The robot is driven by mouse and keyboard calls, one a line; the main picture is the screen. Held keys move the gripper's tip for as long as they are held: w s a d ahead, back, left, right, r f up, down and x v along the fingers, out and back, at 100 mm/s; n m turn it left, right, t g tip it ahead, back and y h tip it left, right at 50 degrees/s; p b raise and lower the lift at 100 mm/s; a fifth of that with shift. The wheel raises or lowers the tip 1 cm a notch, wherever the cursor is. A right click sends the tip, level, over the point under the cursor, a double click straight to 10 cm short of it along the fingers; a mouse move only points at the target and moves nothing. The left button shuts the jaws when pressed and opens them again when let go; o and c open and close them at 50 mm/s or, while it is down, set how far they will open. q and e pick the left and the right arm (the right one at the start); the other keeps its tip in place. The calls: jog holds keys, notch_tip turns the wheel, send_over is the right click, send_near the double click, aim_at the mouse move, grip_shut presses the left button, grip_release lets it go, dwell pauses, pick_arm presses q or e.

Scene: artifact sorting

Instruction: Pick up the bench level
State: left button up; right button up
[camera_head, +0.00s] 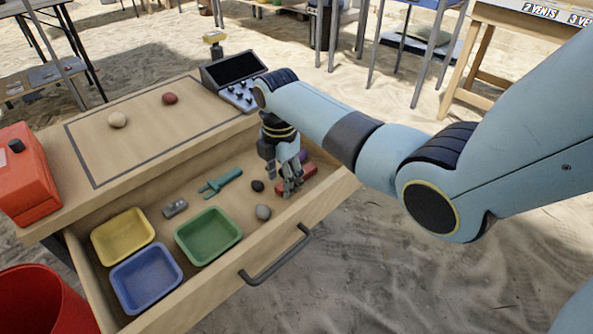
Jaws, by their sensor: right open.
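A long red bar (308,172), which looks like the bench level, lies in the right end of the open drawer. My right gripper (291,188) points down over it with its fingers open. The fingers hide the middle of the bar. I cannot tell whether they touch it. My left gripper is out of view.
The drawer also holds a yellow tray (122,238), a blue tray (147,279), a green tray (208,236), a teal tool (220,183), a small grey block (175,208), a dark stone (257,186) and a grey stone (263,211). A purple item (303,157) is close behind the gripper. The drawer's front wall and handle (275,258) border the near side.

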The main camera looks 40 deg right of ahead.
jog(key=shift+s+f, duration=0.1)
jog(key=shift+f, duration=0.95)
grip_shut()
